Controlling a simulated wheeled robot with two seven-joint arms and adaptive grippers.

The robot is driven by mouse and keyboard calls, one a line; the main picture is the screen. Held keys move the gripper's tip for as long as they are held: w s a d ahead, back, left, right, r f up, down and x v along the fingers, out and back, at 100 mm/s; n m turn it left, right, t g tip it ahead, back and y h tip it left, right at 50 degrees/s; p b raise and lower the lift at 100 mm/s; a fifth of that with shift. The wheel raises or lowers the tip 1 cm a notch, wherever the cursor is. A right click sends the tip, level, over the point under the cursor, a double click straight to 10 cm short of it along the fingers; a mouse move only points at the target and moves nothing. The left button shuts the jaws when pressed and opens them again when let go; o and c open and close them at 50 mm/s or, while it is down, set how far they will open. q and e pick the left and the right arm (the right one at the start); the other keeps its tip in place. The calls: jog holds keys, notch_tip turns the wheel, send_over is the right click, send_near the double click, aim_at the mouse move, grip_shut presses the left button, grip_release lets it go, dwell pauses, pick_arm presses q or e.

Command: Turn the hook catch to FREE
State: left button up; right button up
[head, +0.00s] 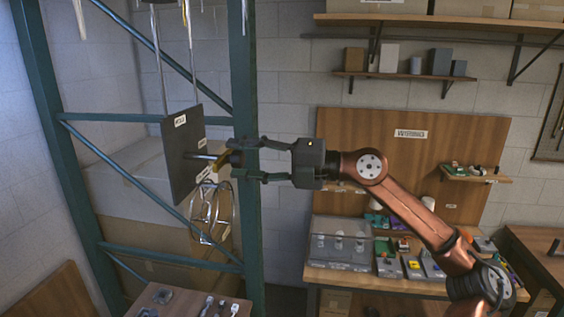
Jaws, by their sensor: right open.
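The hook catch (203,156) is a short metal bar standing out from a dark upright plate (181,150). A yellowish part (222,160) shows near its outer end. White labels sit on the plate, one near the top and others below the bar, too small to read surely. My right gripper (242,160) comes in from the right, with its fingers apart above and below the outer end of the catch. I cannot tell whether they touch it. The outer end is partly hidden by the fingers. My left gripper is not in view.
A round wire cage (211,212) hangs just below the plate. A green frame post (244,80) rises close behind my right fingers, with diagonal braces nearby. A small table (180,305) with parts stands below. A workbench (365,283) with trays is at the right.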

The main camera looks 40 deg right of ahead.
jog(key=v, duration=1)
jog(key=shift+s+d, duration=0.15)
jog(key=shift+s, duration=0.1)
